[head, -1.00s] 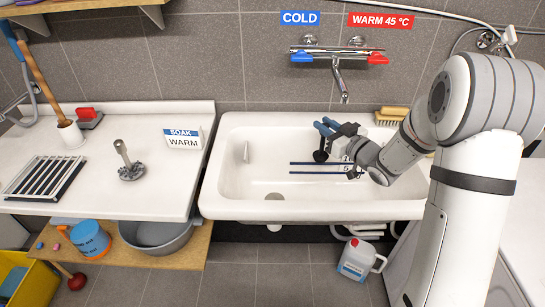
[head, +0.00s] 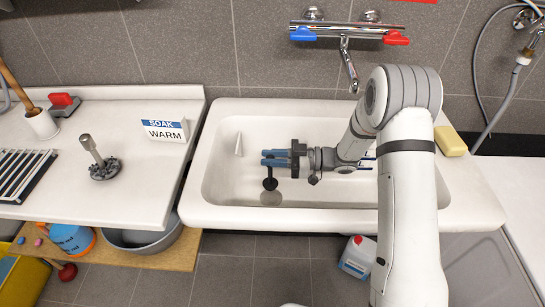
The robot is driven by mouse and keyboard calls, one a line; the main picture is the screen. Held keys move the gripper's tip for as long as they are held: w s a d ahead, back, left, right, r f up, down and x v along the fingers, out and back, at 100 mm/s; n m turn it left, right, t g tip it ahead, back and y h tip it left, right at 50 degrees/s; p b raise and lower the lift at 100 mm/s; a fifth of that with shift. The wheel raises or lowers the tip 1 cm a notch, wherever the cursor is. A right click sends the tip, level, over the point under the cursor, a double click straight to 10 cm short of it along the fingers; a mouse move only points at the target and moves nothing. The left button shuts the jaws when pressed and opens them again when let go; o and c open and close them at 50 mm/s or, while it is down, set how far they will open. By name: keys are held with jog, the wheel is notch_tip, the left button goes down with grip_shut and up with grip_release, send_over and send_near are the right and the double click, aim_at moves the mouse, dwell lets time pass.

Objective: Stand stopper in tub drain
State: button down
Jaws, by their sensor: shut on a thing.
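The black stopper (head: 270,184) hangs below the blue fingertips of my gripper (head: 267,158), which is shut on its upper part. It looks roughly upright. The white tub (head: 222,210) is below and around the gripper. The drain (head: 271,199) shows as a grey round patch on the tub floor, just below the stopper in the picture. The stopper appears above the drain; whether they touch I cannot tell.
A white upright piece (head: 238,145) stands in the tub's left part. The mixer tap (head: 348,35) reaches over the back rim. A yellow block (head: 450,141) lies on the right rim. The SOAK WARM sign (head: 165,130) and a metal strainer piece (head: 103,168) stand on the left counter.

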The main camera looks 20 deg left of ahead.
jog(key=shift+d, duration=0.15)
jog(key=b, duration=0.3)
send_over(273, 184)
jog(key=shift+f, duration=2.5)
jog(key=shift+f+b, duration=0.85)
jog(key=shift+f, duration=0.3)
jog(key=c, duration=1.2)
grip_release()
jog(key=shift+o, duration=0.2)
jog(key=v, duration=0.7)
jog(key=shift+d, duration=0.25)
jog(key=shift+w, duration=0.1)
jog(key=shift+r, duration=0.1)
